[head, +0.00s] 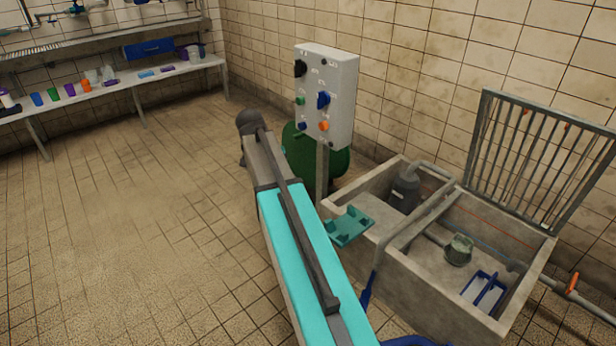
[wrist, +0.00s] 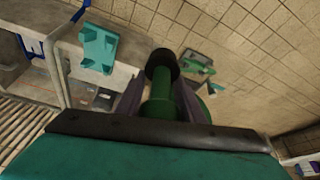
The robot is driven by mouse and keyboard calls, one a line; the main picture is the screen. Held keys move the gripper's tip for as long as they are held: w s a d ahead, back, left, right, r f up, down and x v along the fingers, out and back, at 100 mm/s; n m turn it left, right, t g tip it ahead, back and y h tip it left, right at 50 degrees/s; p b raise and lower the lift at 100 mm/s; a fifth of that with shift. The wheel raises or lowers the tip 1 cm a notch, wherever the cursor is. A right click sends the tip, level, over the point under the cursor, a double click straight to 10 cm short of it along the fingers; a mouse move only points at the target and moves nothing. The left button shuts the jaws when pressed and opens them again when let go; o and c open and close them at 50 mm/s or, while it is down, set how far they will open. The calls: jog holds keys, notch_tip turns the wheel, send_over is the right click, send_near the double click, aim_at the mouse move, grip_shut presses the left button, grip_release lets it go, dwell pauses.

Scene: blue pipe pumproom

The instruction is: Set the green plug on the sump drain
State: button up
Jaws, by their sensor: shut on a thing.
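In the wrist view my gripper (wrist: 163,92) is shut on the green plug (wrist: 158,108). The plug has a green stem between the two fingers and a wide black disc (wrist: 162,65) at its far end. The concrete sump (head: 440,310) stands at the right with two compartments. A round grey-green fitting (head: 459,249) lies on the right compartment's floor; I cannot tell whether it is the drain. The plug appears apart from the sump.
A teal bracket (head: 348,226) sits at the sump's left edge and shows in the wrist view (wrist: 98,48). A dark pump (head: 404,190) stands in the left compartment. A barred grate (head: 540,150) is raised behind. A control box (head: 326,95) stands nearby. The left floor is clear.

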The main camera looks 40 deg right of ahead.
jog(key=w+a+r+n+t+y, duration=0.1)
jog(key=a+n, duration=0.6)
jog(key=a, duration=0.7)
jog(key=w+a+r+n+t+y+b, duration=0.1)
jog(key=a+n, duration=0.6)
jog(key=a, duration=0.7)
jog(key=shift+w+a+r+t+y, duration=0.25)
jog(key=shift+w+r+t+y, duration=0.6)
jog(key=shift+r, duration=1.05)
jog(key=shift+w+g+y, duration=0.15)
jog(key=shift+g+y, duration=0.1)
